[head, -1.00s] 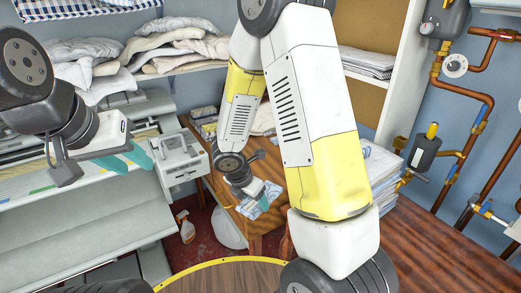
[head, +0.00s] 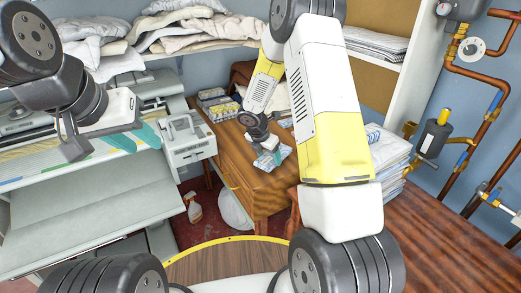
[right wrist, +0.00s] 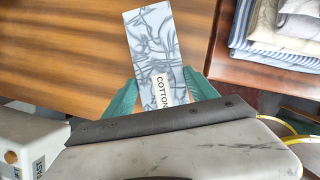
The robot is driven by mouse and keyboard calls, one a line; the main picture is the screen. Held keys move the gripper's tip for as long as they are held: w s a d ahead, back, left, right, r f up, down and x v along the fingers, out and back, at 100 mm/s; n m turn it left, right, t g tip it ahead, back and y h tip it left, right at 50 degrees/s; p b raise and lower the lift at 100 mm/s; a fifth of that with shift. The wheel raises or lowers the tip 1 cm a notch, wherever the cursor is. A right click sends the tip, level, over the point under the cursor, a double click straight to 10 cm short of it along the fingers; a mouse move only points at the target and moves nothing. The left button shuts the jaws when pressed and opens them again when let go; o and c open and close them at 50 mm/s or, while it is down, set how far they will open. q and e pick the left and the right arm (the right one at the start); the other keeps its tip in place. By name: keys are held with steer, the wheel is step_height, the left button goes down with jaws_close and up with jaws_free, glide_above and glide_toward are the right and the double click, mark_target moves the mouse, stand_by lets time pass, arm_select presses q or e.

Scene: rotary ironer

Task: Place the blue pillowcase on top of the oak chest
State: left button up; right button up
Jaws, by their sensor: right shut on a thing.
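The blue pillowcase (right wrist: 150,35) is a small folded cloth with a blue-grey leaf pattern and a "COTTON" label. My right gripper (right wrist: 160,92) is shut on it, with a teal finger on each side. In the head view the pillowcase (head: 265,161) and right gripper (head: 273,153) are over the brown wooden top of the oak chest (head: 240,180). I cannot tell whether the cloth touches the wood. The chest top also fills much of the right wrist view (right wrist: 60,50). My left gripper (head: 136,138) is empty, its teal fingers apart, in front of the ironer.
Several small boxes (head: 217,104) and a brown cloth stand at the chest's back. A stack of white linen (head: 388,150) lies on the dark wooden table (head: 440,240) at right. The ironer (head: 80,200) is at left. A spray bottle (head: 193,207) stands on the floor.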

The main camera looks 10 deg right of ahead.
steer(key=shift+s+f, duration=0.1)
steer(key=shift+f, duration=1.2)
steer(key=o, duration=1.4)
steer(key=shift+f, duration=0.1)
steer(key=shift+c, duration=0.2)
steer(key=v, duration=1.1)
steer(key=shift+a+r, duration=0.1)
steer(key=shift+r, duration=0.3)
steer(key=s+d+r+m, duration=0.2)
steer(key=s+r+m, duration=0.35)
steer(key=r, duration=0.45)
steer(key=s+r+m+t+y, duration=0.1)
steer(key=s+r+m+y, duration=0.1)
steer(key=s+r+m, duration=0.4)
steer(key=s+a+r+m+t+y, duration=0.1)
steer(key=s+r+m, duration=0.6)
steer(key=s+m, duration=0.7)
steer(key=shift+s+a+t+y, duration=0.15)
steer(key=shift+s+t+y, duration=0.4)
steer(key=shift+y, duration=0.75)
